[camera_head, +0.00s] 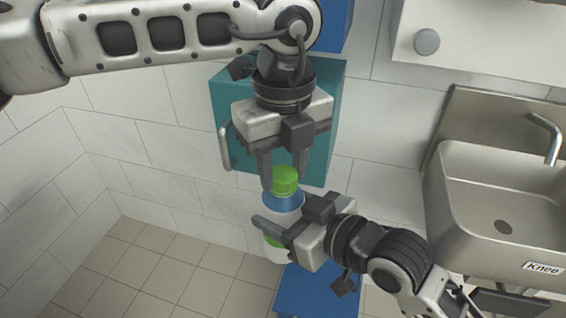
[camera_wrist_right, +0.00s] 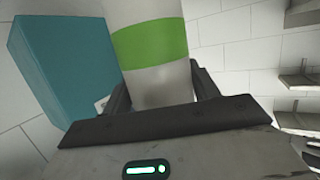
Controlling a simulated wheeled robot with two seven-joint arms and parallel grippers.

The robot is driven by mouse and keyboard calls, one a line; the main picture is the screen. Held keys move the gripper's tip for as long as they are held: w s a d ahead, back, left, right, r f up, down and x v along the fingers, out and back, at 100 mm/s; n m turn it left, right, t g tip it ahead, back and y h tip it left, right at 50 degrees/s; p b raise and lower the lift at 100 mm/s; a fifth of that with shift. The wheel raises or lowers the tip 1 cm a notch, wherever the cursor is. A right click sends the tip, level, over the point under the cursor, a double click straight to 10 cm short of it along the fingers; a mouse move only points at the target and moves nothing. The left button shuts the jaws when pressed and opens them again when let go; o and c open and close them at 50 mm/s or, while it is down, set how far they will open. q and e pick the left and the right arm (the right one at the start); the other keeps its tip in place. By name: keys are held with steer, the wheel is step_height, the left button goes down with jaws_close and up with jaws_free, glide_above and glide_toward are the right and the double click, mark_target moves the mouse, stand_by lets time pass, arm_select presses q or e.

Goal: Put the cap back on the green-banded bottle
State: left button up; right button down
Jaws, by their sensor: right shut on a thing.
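The bottle (camera_head: 285,217) is pale, with a blue shoulder and a green band (camera_head: 273,242); the band also shows in the right wrist view (camera_wrist_right: 150,41). My right gripper (camera_head: 271,228) is shut on the bottle's body and holds it roughly upright. The bright green cap (camera_head: 286,181) is at the bottle's top, directly over the blue shoulder. Whether it is fully seated cannot be told. My left gripper (camera_head: 284,180) points down from above, its fingers apart at either side of the cap. Contact between the left fingers and the cap is not clear.
A teal wall cabinet (camera_head: 228,100) with a handle is behind my left gripper. A steel sink (camera_head: 490,190) with a tap is at the right. A blue box-like thing (camera_head: 305,292) stands below the bottle. The tiled floor at the lower left is clear.

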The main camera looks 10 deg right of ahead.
arm_select(q)
steer(key=m, duration=0.5)
steer(key=shift+m, duration=0.4)
steer(key=m, duration=0.2)
steer(key=shift+m, duration=0.3)
steer(key=m, duration=0.7)
steer(key=shift+m, duration=0.4)
steer(key=m, duration=0.4)
steer(key=shift+m, duration=0.4)
steer(key=m, duration=0.7)
steer(key=shift+m, duration=0.4)
steer(key=o, duration=1.1)
